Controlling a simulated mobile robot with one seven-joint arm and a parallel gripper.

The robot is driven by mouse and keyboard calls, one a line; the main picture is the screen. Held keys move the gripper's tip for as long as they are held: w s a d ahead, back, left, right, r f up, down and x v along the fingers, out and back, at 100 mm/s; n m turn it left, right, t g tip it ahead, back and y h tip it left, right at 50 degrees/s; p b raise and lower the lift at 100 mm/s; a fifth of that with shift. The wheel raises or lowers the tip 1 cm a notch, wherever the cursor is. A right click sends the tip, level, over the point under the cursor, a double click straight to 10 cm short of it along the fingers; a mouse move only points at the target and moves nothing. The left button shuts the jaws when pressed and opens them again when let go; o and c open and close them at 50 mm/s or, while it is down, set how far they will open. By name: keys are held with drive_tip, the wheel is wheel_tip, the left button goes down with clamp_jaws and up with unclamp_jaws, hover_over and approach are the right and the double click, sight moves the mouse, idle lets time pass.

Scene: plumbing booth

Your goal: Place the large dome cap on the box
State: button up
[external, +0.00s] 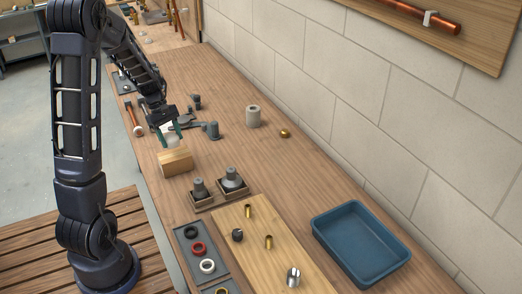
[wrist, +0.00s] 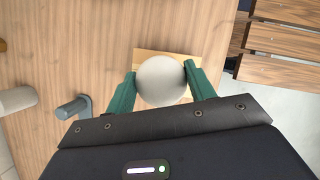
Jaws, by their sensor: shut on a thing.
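The large dome cap (wrist: 161,81) is a pale grey-white round piece between the two green fingers of my gripper (wrist: 160,88) in the wrist view. In the external view the cap (external: 172,140) shows as a small pale shape at the fingers of my gripper (external: 175,129). The box (external: 175,162) is a light wooden block on the bench, just below and in front of the gripper. In the wrist view the box (wrist: 193,56) lies behind the cap, which hides most of it. I cannot tell whether cap and box touch.
Grey fittings (external: 211,130) stand close to the right of the gripper. Two dark cone-shaped pieces (external: 232,179) sit in wooden holders nearer the camera. A white roll (external: 253,117), a wooden board (external: 262,262) with brass parts and a blue tray (external: 361,243) lie further right.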

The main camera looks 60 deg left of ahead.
sight(176, 156)
drive_tip(key=shift+f, duration=2.45)
drive_tip(key=o, duration=1)
drive_tip(key=shift+f, duration=0.1)
drive_tip(key=shift+c, duration=0.2)
drive_tip(key=v, duration=1.2)
